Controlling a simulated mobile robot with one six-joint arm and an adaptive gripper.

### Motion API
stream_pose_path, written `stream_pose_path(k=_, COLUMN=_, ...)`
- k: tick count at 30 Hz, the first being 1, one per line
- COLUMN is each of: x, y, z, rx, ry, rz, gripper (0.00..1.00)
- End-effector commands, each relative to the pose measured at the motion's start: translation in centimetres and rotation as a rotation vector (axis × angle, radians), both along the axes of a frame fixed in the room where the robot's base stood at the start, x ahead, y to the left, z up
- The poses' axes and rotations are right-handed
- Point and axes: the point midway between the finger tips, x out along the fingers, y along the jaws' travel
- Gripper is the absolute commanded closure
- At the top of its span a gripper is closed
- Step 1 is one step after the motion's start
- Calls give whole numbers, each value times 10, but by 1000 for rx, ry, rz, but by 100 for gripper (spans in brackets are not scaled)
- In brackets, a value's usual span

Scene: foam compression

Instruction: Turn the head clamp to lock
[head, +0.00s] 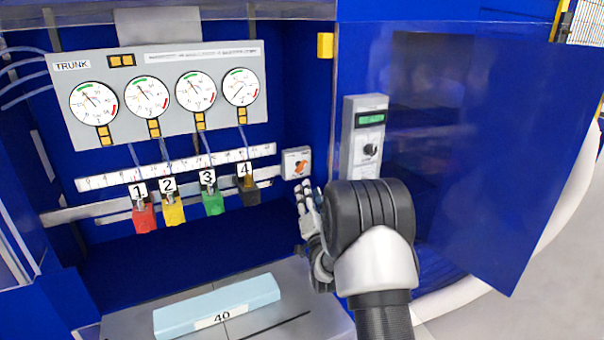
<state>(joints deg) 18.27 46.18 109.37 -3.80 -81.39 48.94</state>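A small white plate with an orange knob (296,163) is mounted at the right end of the rail inside the blue cabinet. It looks like the head clamp, though no label can be read on it. The orange part appears tilted rather than level. My gripper (307,190) is just below the plate, with its fingertips pointing up toward it. The fingertips look close to its lower edge; I cannot tell whether they touch. My wrist hides much of the gripper, and the gap between the fingers is too small to judge.
A gauge panel (160,90) marked TRUNK hangs at the back left. Red, yellow, green and black numbered blocks hang below it. A pale blue foam block (216,304) labelled 40 lies on the grey base. A grey control box (363,137) and an open blue door (515,160) are at right.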

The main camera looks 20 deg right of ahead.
Motion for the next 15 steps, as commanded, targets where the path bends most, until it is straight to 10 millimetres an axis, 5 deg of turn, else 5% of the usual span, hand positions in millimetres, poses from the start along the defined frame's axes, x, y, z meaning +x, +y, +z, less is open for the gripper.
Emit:
stream_pose_path(k=9, x=64, y=-16, z=17, rx=-1, ry=-1, rz=0, gripper=69)
stream_pose_path(k=15, x=88, y=-22, z=24, rx=-1, ry=1, rz=0, gripper=69)
